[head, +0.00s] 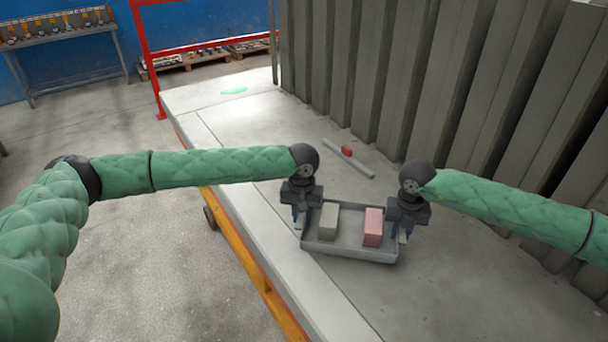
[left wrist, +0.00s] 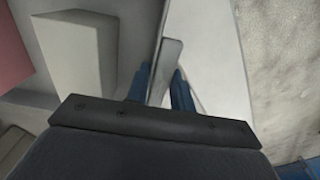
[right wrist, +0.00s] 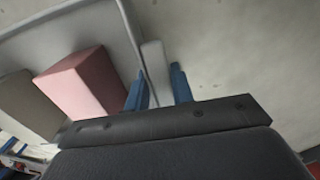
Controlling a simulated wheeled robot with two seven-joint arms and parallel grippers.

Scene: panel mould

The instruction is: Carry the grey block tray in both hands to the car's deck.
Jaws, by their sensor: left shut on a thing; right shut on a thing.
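The grey block tray (head: 345,250) is in the head view, over the pale deck (head: 270,150) near its front edge. A grey block (head: 328,221) stands in its left part and a pink block (head: 373,227) in its right part. My left gripper (head: 300,220) is shut on the tray's left end; the left wrist view shows its blue fingers around a grip tab (left wrist: 168,65). My right gripper (head: 403,232) is shut on the right end, its fingers around a pale tab (right wrist: 157,70). Whether the tray touches the deck I cannot tell.
A grey bar (head: 348,158) with a small red block (head: 347,150) lies on the deck behind the tray. Tall grey ribbed panels (head: 450,80) stand along the back right. A red rail (head: 150,60) stands at the far left end.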

